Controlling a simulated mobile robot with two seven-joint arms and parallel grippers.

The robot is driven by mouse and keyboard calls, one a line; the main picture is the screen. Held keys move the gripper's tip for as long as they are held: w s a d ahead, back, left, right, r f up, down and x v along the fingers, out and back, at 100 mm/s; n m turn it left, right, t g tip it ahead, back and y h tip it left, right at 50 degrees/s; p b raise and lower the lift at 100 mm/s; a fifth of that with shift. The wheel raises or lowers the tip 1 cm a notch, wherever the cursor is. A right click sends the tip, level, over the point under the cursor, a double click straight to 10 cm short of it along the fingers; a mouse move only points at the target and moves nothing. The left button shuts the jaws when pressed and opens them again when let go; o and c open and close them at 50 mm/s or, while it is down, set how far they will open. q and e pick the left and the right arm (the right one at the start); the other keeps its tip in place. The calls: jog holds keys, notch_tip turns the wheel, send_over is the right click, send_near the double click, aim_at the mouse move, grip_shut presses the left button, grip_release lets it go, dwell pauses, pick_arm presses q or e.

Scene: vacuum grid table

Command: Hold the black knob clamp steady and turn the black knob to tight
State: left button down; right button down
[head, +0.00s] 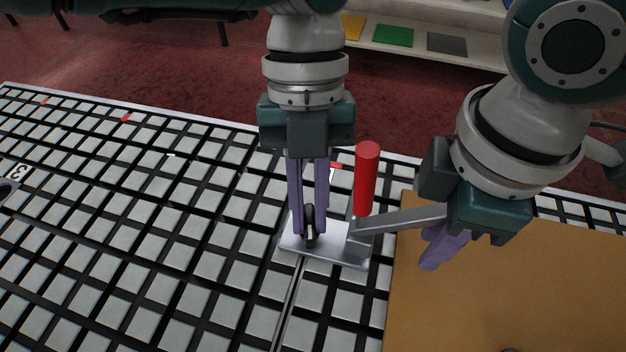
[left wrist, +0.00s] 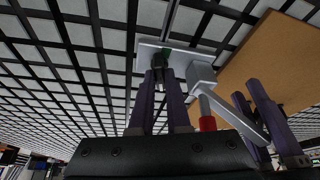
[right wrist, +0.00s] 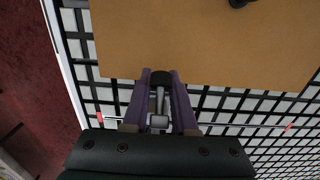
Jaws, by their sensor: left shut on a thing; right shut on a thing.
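The black knob clamp has a flat metal base plate (head: 335,250), an upright red handle (head: 367,180) and a metal arm (head: 405,219) reaching right. The black knob (head: 309,222) stands on the left part of the plate. My left gripper (head: 309,232) points down, shut on the knob; the fingers partly hide it. The knob shows between the fingertips in the left wrist view (left wrist: 161,68). My right gripper (head: 440,248) is shut on the arm's outer end. The right wrist view shows the arm (right wrist: 159,105) between its fingers and a black tip (right wrist: 161,77) at the fingertips.
The clamp stands on a grid table (head: 130,230) of pale squares and black grooves. A brown board (head: 520,300) lies right of the plate, under my right gripper. A dark object (right wrist: 240,3) is on the board. The grid to the left is mostly free.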

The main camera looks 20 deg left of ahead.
pick_arm(q)
jog(key=shift+d+m+y, duration=0.1)
jog(key=shift+m+y, duration=0.5)
jog(key=shift+m, duration=0.9)
jog(key=c, duration=0.9)
grip_release()
jog(key=v, duration=1.2)
jog(key=shift+w, duration=0.15)
